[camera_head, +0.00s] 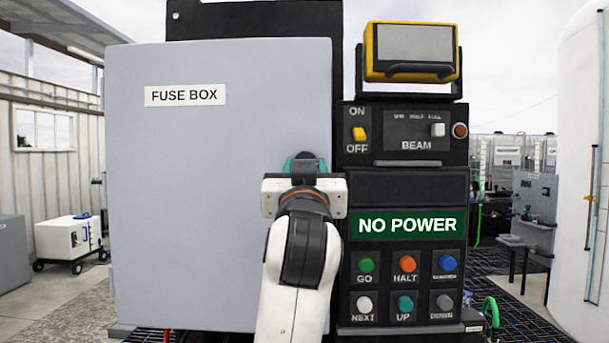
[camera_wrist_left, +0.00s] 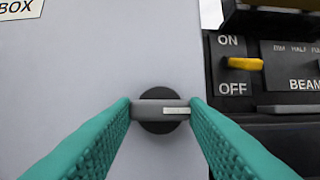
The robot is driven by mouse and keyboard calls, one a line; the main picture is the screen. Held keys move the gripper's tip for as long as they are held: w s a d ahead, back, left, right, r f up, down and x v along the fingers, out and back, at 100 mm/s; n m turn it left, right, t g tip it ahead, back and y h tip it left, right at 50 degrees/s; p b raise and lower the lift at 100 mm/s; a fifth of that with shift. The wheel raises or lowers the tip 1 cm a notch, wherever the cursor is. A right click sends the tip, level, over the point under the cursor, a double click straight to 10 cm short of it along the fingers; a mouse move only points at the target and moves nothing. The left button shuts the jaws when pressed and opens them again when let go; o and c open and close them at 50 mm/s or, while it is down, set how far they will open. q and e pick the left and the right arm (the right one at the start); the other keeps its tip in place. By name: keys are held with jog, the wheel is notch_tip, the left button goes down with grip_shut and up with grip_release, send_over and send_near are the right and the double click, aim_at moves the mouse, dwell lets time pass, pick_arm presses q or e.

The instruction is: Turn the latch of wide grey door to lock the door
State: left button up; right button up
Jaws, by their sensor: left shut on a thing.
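The wide grey door (camera_head: 215,150) labelled FUSE BOX stands upright and looks closed against its black housing. Its latch is a grey bar on a round dark base (camera_wrist_left: 160,95), near the door's right edge; the bar lies level across the base. My left gripper (camera_wrist_left: 160,108) has its teal fingers at the two ends of the latch bar, shut on it. In the head view my left gripper (camera_head: 305,165) is at the door's right edge and hides the latch. My right gripper is not in view.
A control panel (camera_head: 405,192) stands right of the door, with a NO POWER sign and several buttons (camera_head: 366,264). A yellow ON/OFF switch (camera_head: 360,134) is close to my gripper. A yellow lamp (camera_head: 411,51) is above it.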

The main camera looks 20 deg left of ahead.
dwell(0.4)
pick_arm(q)
jog(key=o, duration=1)
jog(key=b+v, duration=0.4)
jog(key=v, duration=0.8)
jog(key=shift+w+f, duration=0.1)
